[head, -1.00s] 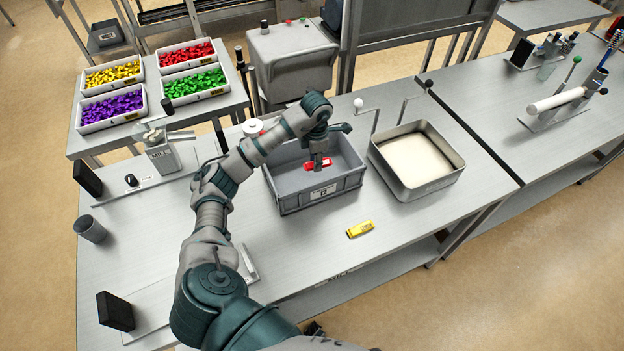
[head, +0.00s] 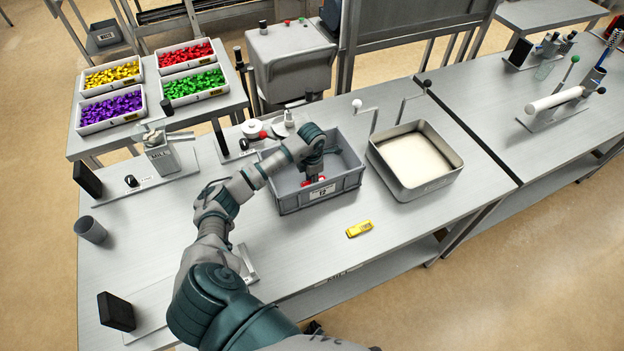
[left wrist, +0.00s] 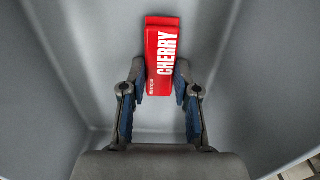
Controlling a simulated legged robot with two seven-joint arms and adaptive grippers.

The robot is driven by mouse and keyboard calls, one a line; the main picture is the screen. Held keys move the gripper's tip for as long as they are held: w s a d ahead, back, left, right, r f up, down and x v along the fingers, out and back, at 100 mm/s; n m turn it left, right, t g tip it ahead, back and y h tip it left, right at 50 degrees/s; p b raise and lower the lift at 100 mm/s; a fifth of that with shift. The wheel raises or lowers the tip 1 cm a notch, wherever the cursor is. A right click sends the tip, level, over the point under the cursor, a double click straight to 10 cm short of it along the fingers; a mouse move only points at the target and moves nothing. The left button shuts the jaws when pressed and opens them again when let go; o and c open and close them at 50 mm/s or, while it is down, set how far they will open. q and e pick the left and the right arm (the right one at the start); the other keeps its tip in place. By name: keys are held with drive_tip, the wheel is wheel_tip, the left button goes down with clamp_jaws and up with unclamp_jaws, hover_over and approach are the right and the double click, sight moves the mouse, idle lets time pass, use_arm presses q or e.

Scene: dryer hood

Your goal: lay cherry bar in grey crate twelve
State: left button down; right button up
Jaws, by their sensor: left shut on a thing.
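The red cherry bar (left wrist: 162,58) is between the fingers of my left gripper (left wrist: 160,88), which is shut on it. In the head view, red ends of the bar (head: 306,183) show on either side of my gripper (head: 315,179), low inside the grey crate (head: 290,205). The crate has a white front label that looks like 12. In the left wrist view, the crate's grey floor and walls surround the bar. I cannot tell whether the bar touches the floor. My right gripper is not in view.
A yellow bar (head: 359,229) lies on the bench in front of the crate. A metal pan of white material (head: 440,185) stands right of the crate. A red-knobbed device (head: 263,134) stands behind it. The bench's front right is clear.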

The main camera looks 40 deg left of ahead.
use_arm(q)
drive_tip(key=c, duration=0.9)
unclamp_jaws()
drive_tip(key=shift+o, duration=0.2)
wheel_tip(320, 180, up, 12)
drive_tip(key=b, duration=0.1)
